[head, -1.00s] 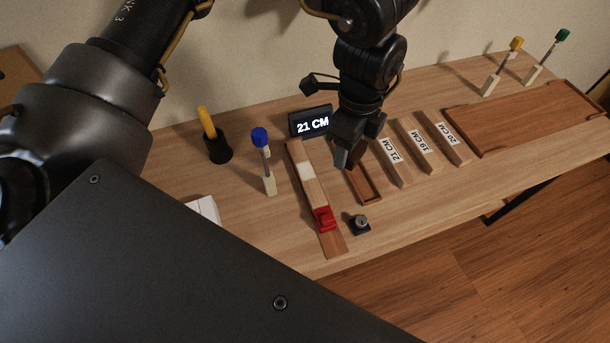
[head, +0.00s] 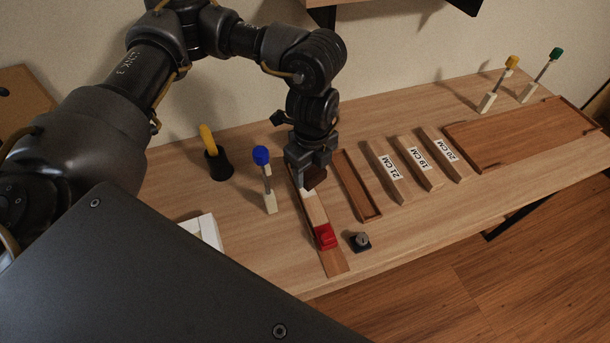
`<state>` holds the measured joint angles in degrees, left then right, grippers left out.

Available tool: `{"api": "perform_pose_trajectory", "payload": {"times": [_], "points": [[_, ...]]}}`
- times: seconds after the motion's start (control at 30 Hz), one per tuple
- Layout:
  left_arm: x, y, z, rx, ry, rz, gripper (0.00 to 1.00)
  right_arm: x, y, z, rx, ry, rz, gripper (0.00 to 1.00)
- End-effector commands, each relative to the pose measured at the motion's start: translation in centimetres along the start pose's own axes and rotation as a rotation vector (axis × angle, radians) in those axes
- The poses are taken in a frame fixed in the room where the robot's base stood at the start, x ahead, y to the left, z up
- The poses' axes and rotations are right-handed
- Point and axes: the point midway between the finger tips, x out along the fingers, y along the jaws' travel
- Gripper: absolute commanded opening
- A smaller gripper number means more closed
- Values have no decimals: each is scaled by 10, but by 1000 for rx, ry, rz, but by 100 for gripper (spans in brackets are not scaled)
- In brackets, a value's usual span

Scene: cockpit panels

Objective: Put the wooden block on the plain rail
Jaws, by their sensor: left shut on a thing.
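My left gripper (head: 310,170) is shut on a small dark brown wooden block (head: 316,179). It holds the block over the far end of a long flat wooden rail (head: 335,262). A paler wooden piece with a white patch (head: 315,208) lies along this rail, and a red clamp-like part (head: 325,237) sits near its front end. I cannot tell whether the held block touches the rail or the pale piece. A narrow brown tray-like rail with raised edges (head: 357,186) lies just to the right and looks empty. My right gripper is not in view.
Three labelled bars, 21 CM (head: 387,172), 19 CM (head: 418,162) and 20 CM (head: 444,154), lie to the right. A large brown tray (head: 520,135) is beyond them. A blue-topped post (head: 266,180), a black cup (head: 218,162) and a small dark knob (head: 360,241) stand nearby.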

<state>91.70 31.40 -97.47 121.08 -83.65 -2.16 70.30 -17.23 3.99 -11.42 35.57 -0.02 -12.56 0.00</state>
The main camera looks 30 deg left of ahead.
Motion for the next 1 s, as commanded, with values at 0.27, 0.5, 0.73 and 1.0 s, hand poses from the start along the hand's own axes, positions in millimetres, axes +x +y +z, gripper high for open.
{"api": "perform_pose_trajectory", "payload": {"times": [0.27, 0.5, 0.73, 1.0], "points": [[12, 1, 9, 1, 1, -1, 32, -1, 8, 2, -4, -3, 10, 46], [38, 3, 17, -1, 1, 5, 32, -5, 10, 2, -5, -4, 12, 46], [52, 2, 17, 1, 0, 0, 32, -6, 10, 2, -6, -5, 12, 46], [54, 2, 17, 1, 0, 0, 32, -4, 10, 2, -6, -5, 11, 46]]}}
